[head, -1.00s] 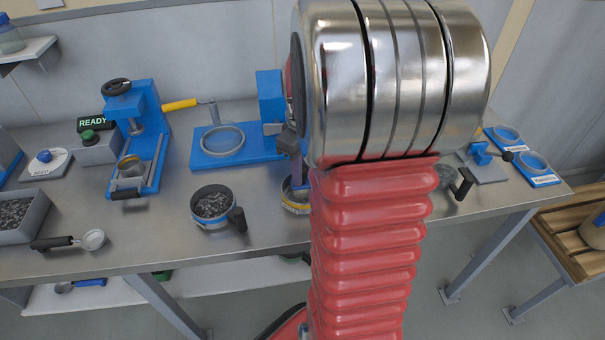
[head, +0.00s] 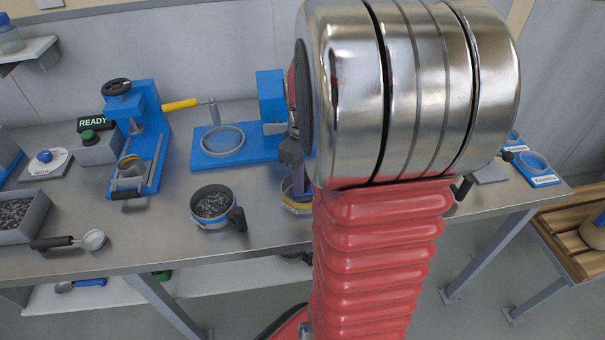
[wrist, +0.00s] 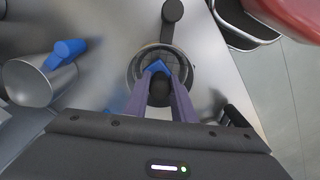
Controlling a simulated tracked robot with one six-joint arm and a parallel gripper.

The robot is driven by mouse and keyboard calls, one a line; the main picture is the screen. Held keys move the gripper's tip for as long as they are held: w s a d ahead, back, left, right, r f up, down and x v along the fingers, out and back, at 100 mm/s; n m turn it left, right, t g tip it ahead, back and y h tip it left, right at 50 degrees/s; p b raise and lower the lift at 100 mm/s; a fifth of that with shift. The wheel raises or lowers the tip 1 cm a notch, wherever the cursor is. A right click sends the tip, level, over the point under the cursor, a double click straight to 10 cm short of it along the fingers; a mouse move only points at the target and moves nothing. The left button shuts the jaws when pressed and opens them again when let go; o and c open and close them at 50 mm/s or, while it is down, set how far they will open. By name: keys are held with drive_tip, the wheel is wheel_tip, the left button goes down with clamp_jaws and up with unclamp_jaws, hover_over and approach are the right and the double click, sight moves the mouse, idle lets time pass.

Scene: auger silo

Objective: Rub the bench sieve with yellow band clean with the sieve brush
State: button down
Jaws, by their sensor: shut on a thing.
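The bench sieve with yellow band (head: 296,208) stands on the metal bench, largely hidden behind my arm in the head view. In the wrist view its round rim and mesh (wrist: 135,68) lie under my gripper, with its black handle pointing up the picture. My gripper (wrist: 160,88) is shut on the sieve brush (wrist: 157,67), of which a blue part and a dark rounded end show between the fingers. The brush is over or inside the sieve; whether its bristles touch the mesh is hidden. The gripper also shows in the head view (head: 291,152).
A sieve with blue band (head: 213,207), full of dark grains, stands just left. Behind are a blue stand with a ring (head: 222,140) and a blue press (head: 135,140). A scoop (head: 80,240) and grey tray (head: 22,216) lie left. The front bench strip is clear.

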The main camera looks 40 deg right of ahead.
drive_tip(key=shift+s+a, duration=0.45)
drive_tip(key=shift+s, duration=0.25)
drive_tip(key=shift+w, duration=0.1)
drive_tip(key=shift+w+d+f, duration=0.1)
drive_tip(key=shift+w+d, duration=0.45)
drive_tip(key=shift+w, duration=0.25)
drive_tip(key=shift+w+d+f, duration=0.1)
drive_tip(key=shift+w+d, duration=0.45)
drive_tip(key=shift+w, duration=0.25)
drive_tip(key=shift+r, duration=0.1)
drive_tip(key=shift+s+a+r, duration=0.1)
drive_tip(key=shift+s+a, duration=0.45)
drive_tip(key=shift+s, duration=0.3)
drive_tip(key=shift+s+a+r, duration=0.1)
drive_tip(key=shift+s+a, duration=0.45)
drive_tip(key=shift+s, duration=0.25)
drive_tip(key=shift+r, duration=0.1)
